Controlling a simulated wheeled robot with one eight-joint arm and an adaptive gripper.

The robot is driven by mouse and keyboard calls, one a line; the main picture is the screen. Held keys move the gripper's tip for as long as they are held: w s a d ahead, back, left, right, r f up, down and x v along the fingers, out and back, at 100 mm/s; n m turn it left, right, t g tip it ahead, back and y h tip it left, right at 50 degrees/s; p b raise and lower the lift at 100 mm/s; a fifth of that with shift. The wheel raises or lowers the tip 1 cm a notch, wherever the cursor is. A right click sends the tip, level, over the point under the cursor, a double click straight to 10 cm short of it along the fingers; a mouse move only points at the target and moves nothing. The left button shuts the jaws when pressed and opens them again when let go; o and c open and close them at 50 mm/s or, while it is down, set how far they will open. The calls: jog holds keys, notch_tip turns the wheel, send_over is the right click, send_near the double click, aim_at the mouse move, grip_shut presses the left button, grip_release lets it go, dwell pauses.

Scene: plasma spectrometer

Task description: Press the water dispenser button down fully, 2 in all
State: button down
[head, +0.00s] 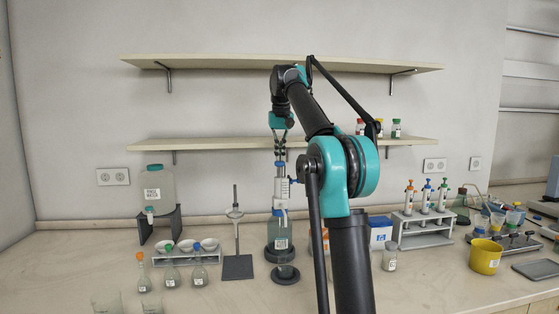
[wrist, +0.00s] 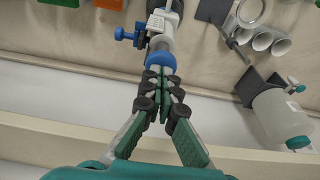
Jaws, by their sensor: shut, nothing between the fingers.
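A bottle-top dispenser (head: 281,188) with a white body stands on a clear bottle (head: 280,238) in the middle of the bench. Its round blue top (wrist: 160,63) is the part that looks like the button, and a blue knob (wrist: 123,33) sticks out at its side. My gripper (head: 280,157) is shut and empty, pointing down right above the blue top. In the wrist view its fingertips (wrist: 162,72) meet at the blue top's edge and partly cover it. I cannot tell whether they touch it or how far down the top is.
A labelled water tank (head: 158,188) with a tap stands on a dark stand at left. A metal stand (head: 237,266) is left of the dispenser, and small flasks are in front of the tank. The lower shelf (head: 215,144) is behind my gripper. A pipette rack (head: 425,235) and yellow cup (head: 485,257) are right.

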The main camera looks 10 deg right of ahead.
aim_at(280, 164)
jog(key=shift+f, duration=2.05)
dwell(0.4)
jog(key=shift+r, duration=3.35)
